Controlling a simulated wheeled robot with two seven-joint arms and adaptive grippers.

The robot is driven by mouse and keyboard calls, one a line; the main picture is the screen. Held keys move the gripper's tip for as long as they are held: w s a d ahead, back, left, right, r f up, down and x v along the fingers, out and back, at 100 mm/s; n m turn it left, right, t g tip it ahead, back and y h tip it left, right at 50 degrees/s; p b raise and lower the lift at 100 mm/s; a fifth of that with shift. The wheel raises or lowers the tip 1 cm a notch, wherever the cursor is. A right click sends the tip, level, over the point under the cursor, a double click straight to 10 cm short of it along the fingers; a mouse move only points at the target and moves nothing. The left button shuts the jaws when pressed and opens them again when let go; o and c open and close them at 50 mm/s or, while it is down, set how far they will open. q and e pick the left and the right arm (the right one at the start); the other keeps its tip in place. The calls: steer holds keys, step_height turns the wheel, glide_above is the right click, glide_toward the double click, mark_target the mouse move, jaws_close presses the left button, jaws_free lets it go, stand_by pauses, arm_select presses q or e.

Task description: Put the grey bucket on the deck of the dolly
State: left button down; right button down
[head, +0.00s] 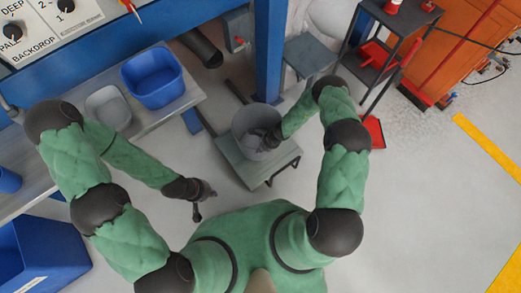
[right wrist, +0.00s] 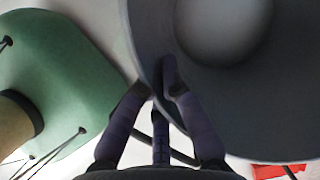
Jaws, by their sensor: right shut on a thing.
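The grey bucket (head: 246,118) is in the middle of the head view, over the grey-green deck of the dolly (head: 233,158). I cannot tell whether its base touches the deck. My right gripper (head: 271,139) is shut on the bucket's rim at its right side. In the right wrist view the fingers (right wrist: 166,88) pinch the rim, and the bucket's dark inside (right wrist: 265,110) and paler round bottom fill the upper right. My left gripper (head: 205,202) hangs empty over the floor, left of the dolly, with its fingers apart.
A bench (head: 150,122) at the left carries a blue bin (head: 153,77) and a small grey bin (head: 108,107). A blue post (head: 269,55) rises behind the bucket. A dark shelf cart (head: 400,15) and a red dustpan (head: 374,131) are at the right. The floor at the lower right is clear.

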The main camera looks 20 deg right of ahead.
steer(key=c, duration=1.8)
jaws_free()
steer(key=shift+f, duration=0.1)
steer(key=shift+c, duration=0.2)
steer(key=o, duration=0.4)
steer(key=shift+o, duration=0.2)
steer(key=p+v, duration=0.5)
steer(key=v, duration=0.7)
steer(key=s+a+r+n, duration=0.4)
steer(key=s+r+n, duration=0.2)
steer(key=s+n, duration=0.2)
steer(key=s+a+r+n+g, duration=0.1)
steer(key=s+a+r+n, duration=0.4)
steer(key=s+n, duration=0.4)
steer(key=shift+s+a+r, duration=0.25)
steer(key=shift+a+r, duration=0.1)
steer(key=shift+r, duration=0.05)
